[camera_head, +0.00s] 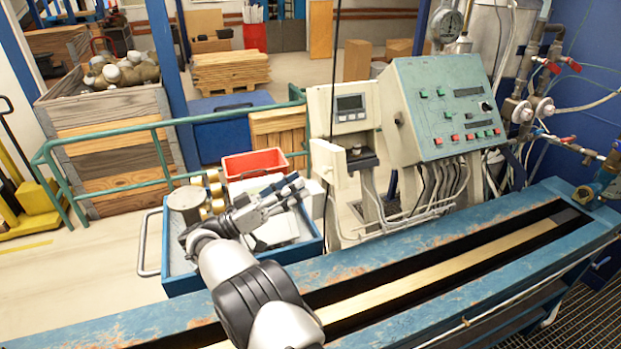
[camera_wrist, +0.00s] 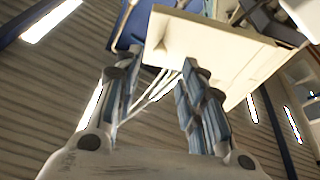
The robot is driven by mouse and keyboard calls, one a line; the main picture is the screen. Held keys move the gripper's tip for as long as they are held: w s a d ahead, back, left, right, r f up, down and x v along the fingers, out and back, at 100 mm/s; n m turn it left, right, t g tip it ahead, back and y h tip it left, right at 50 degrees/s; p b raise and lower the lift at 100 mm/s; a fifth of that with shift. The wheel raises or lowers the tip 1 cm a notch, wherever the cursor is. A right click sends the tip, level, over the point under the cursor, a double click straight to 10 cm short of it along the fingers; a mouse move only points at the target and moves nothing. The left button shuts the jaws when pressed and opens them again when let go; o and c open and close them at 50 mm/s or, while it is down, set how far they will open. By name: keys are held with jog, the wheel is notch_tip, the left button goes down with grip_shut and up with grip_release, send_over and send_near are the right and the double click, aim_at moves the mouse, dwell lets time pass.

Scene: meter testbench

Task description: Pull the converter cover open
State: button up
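A cream converter housing (camera_head: 352,122) with a small grey display stands left of the grey-green control panel in the head view. A pale upright plate (camera_head: 328,163) is at its lower left; I cannot tell for sure whether it is the cover. My gripper (camera_head: 297,188) is left of and in front of this plate, above the blue cart. In the wrist view my gripper (camera_wrist: 155,72) is open, with nothing visible between its fingers. A cream panel (camera_wrist: 205,42) lies beyond the fingertips, apparently apart from them. Contact is not visible.
The control panel (camera_head: 448,108) has red and green buttons, with cables hanging below. A blue cart (camera_head: 183,284) holds a metal cylinder, brass parts and a red bin (camera_head: 254,164). The long blue bench (camera_head: 420,254) runs across the front. Green railing (camera_head: 105,139) stands behind the cart.

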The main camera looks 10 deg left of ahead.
jog(key=v, duration=0.5)
jog(key=shift+s+a+f, duration=0.1)
jog(key=shift+s+a, duration=0.1)
jog(key=shift+a, duration=0.1)
